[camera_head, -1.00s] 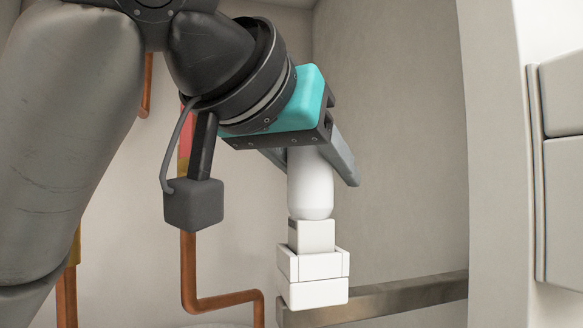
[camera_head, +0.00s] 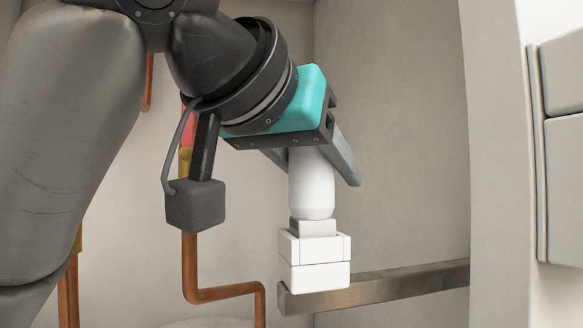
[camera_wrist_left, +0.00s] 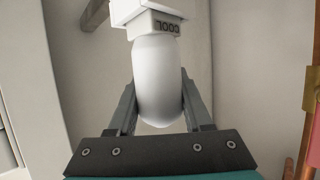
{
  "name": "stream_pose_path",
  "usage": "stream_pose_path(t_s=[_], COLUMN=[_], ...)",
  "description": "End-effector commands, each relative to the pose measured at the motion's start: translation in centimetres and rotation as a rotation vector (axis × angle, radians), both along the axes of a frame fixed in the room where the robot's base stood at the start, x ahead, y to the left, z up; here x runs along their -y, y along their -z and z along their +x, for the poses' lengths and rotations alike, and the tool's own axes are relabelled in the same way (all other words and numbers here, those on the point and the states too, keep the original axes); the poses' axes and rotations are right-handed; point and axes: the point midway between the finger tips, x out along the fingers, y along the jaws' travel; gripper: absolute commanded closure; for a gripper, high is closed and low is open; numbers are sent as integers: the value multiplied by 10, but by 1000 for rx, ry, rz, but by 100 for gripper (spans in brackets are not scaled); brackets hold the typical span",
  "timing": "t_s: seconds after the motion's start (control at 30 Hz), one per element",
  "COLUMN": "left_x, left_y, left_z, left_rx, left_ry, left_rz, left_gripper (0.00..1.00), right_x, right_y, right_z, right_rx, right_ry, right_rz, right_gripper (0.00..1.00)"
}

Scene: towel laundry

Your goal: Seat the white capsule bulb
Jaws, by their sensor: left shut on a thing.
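The white capsule bulb (camera_head: 312,188) hangs upright with its grey base (camera_head: 314,228) pointing down. The lower part of the base is hidden inside the white socket block (camera_head: 314,276), and a short grey band shows above its rim. My left gripper (camera_head: 322,176) is shut on the bulb, its fingers on either side of the glass. In the left wrist view the bulb (camera_wrist_left: 158,70) sits between both fingers, and its base (camera_wrist_left: 168,27) carries the word COOL, upside down. My right gripper is not in view.
The socket sits at a metal bar (camera_head: 400,284) that runs to the right. Copper pipes (camera_head: 189,265) stand at the left, behind my arm. A pale panelled unit (camera_head: 565,190) stands at the far right. The space between bulb and right wall looks clear.

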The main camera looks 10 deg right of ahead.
Motion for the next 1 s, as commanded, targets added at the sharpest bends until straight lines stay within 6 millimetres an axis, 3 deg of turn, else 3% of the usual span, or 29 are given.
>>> stream_pose_path(t_s=[0.27,0.3,0.57,1.0], left_x=[0,0,0,0], left_y=[0,0,0,-4], left_z=[0,0,0,5], left_rx=[1,1,0,-1], left_ry=[0,0,0,1], left_rz=[-1,-1,0,0], left_gripper=[100,47,17,15], right_x=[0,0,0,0], right_y=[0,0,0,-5], right_z=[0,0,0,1], right_rx=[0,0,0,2], right_ry=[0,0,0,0], right_rz=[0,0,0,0], right_gripper=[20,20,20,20])
